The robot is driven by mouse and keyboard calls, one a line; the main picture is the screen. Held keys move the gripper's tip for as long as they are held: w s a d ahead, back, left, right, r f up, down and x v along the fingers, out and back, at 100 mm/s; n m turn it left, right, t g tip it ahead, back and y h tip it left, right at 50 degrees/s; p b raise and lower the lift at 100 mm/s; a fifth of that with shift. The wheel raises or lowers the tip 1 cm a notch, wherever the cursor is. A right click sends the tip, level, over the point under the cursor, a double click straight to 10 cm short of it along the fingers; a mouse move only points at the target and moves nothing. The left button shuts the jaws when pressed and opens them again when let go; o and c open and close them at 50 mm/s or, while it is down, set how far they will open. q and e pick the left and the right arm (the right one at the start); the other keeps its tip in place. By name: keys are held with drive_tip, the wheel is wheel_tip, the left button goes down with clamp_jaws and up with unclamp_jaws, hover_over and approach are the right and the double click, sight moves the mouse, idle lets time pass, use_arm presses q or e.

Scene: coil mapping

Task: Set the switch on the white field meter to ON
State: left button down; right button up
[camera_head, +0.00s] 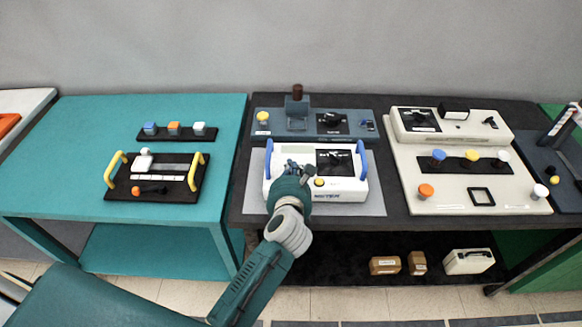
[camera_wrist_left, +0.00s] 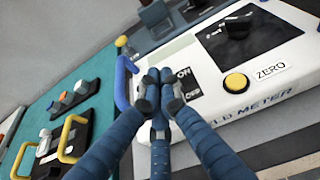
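The white field meter (camera_head: 345,190) with blue handles stands on a grey mat on the dark middle table. In the left wrist view, the meter (camera_wrist_left: 240,104) shows a black dial panel, a yellow ZERO button (camera_wrist_left: 236,82) and the ON/OFF labels (camera_wrist_left: 184,74) of the switch. My left gripper (camera_head: 296,172) is over the left part of the meter. In the wrist view its fingers (camera_wrist_left: 160,86) are drawn together just left of the ON/OFF labels, beside a blue handle (camera_wrist_left: 123,84). The switch lever is hidden by the fingers, so its position and any contact cannot be told. My right gripper is not in view.
A grey-blue device (camera_head: 350,115) stands behind the meter. A black tray with yellow handles (camera_head: 180,190) is on the teal table to the left. A cream panel with coloured knobs (camera_head: 460,200) lies to the right. Small boxes (camera_head: 385,265) sit on the shelf below.

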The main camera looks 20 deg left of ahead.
use_arm(q)
drive_tip(key=shift+r+p, duration=0.8)
drive_tip(key=shift+p, duration=0.1)
drive_tip(key=shift+s+d, duration=0.15)
drive_tip(key=shift+s, duration=0.25)
drive_tip(key=v, duration=1.1)
drive_tip(key=shift+r, duration=0.15)
